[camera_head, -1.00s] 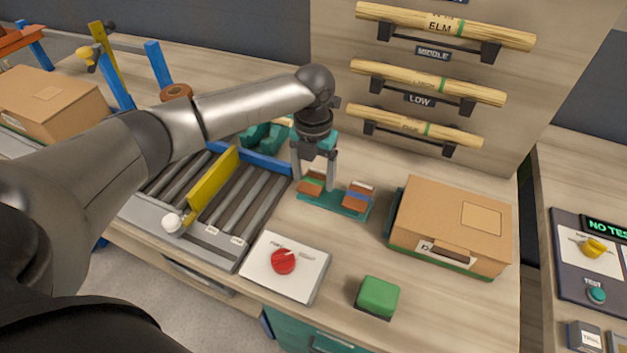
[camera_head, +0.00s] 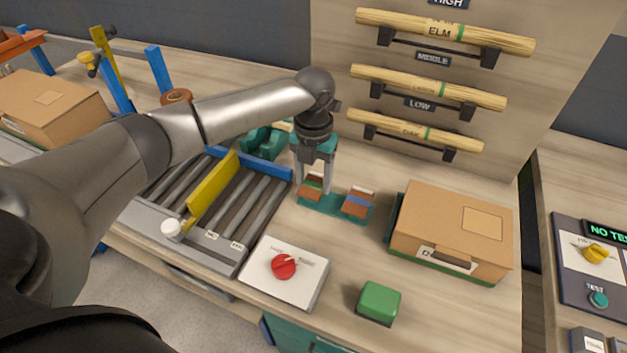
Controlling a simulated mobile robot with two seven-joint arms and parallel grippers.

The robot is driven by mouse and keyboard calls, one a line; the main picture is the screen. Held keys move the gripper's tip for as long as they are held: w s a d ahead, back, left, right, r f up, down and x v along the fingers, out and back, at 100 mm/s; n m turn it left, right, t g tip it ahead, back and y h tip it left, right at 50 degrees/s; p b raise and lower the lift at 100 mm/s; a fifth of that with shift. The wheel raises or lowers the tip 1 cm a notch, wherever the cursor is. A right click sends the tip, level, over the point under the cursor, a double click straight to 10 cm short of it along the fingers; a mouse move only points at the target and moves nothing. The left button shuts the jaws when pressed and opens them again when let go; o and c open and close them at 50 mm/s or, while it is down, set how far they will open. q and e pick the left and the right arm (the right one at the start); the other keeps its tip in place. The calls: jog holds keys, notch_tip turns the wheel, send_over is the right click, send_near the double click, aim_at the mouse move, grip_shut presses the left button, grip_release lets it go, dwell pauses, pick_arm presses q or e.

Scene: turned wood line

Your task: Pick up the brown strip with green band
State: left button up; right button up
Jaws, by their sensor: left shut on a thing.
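The brown strip with green band (camera_head: 311,190) stands in the left part of a small teal holder (camera_head: 332,209) on the bench. My left gripper (camera_head: 313,188) points down over it and is shut on this strip, its fingers hiding part of it. A second brown strip with a blue band (camera_head: 358,202) stands in the right part of the same holder, beside the gripper and apart from it. My right gripper is not in view.
A cardboard box (camera_head: 452,230) stands right of the holder. A green block (camera_head: 379,302) and a white panel with a red knob (camera_head: 284,267) lie in front. A roller conveyor with a yellow bar (camera_head: 214,190) is at left. Wooden rods (camera_head: 415,130) hang on the rack behind.

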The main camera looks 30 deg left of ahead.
aim_at(314, 185)
pick_arm(q)
jog(key=shift+r, duration=0.3)
notch_tip(314, 185, up, 20)
jog(key=p, duration=0.3)
jog(key=shift+f, duration=0.15)
